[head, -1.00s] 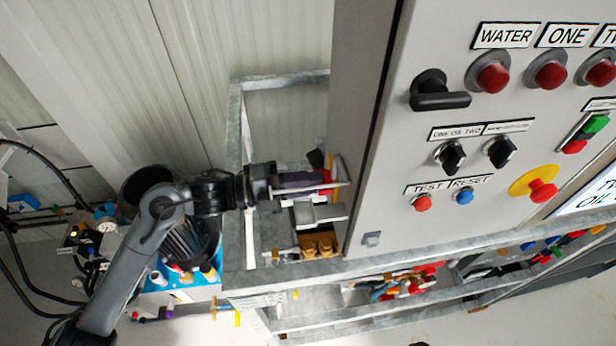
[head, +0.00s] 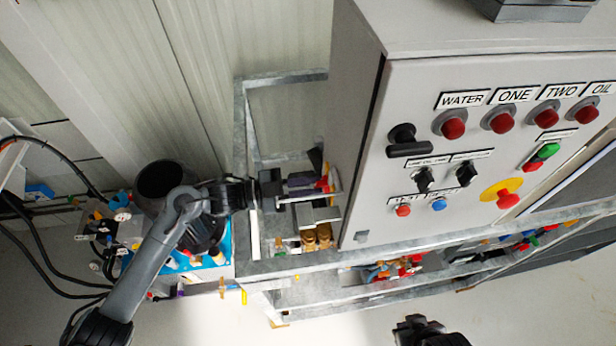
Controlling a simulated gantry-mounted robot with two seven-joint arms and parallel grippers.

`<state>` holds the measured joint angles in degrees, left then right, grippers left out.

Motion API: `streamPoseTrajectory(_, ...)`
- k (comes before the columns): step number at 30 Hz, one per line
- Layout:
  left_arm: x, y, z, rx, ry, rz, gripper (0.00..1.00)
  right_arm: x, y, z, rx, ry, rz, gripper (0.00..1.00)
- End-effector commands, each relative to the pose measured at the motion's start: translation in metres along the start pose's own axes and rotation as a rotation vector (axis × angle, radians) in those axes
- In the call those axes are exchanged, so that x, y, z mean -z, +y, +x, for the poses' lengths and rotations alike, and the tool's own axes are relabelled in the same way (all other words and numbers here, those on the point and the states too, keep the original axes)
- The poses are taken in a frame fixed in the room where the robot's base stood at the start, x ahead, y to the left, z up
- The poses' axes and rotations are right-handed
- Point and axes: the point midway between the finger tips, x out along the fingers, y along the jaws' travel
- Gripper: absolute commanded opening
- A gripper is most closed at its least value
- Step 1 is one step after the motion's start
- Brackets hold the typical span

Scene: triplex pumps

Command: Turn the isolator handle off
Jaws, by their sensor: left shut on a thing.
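My left gripper (head: 318,190) is beside the left side of the grey control cabinet, its fingers pointing right. It is shut on a small dark purplish piece with a red end (head: 326,180); the fingers partly hide it, and I cannot tell exactly what it is. On the cabinet front (head: 375,200), a black rotary handle (head: 408,149) has its grip lying about level, left of the WATER lamp. No gripper touches that black handle. A dark part of my right arm, seemingly its gripper (head: 428,330), shows at the bottom edge; its fingers are unclear.
Red lamps (head: 453,127), two black selector knobs (head: 424,179) and a red stop button on yellow (head: 507,200) sit on the cabinet front. The floor in front is clear.

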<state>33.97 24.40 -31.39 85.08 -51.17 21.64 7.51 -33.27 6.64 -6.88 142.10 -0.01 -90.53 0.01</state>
Motion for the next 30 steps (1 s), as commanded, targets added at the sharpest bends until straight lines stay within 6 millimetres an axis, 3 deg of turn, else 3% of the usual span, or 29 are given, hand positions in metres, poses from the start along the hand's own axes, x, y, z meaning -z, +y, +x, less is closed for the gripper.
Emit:
streamPoseTrajectory(3, 0.004, -0.002, 0.0, 0.0, 0.0, -0.108, 0.0, 0.005, 0.001, -0.016, -0.003, 0.0, -0.003, 0.0)
streamPoseTrajectory(12, 0.003, -0.001, 0.0, 0.0, 0.0, -0.327, 0.0, 0.011, 0.003, -0.035, -0.007, -0.001, -0.008, 0.0)
streamPoseTrajectory(30, -0.001, 0.0, -0.001, 0.0, 0.0, -0.467, 0.0, 0.015, 0.002, -0.045, 0.0, 0.001, 0.0, 0.0)
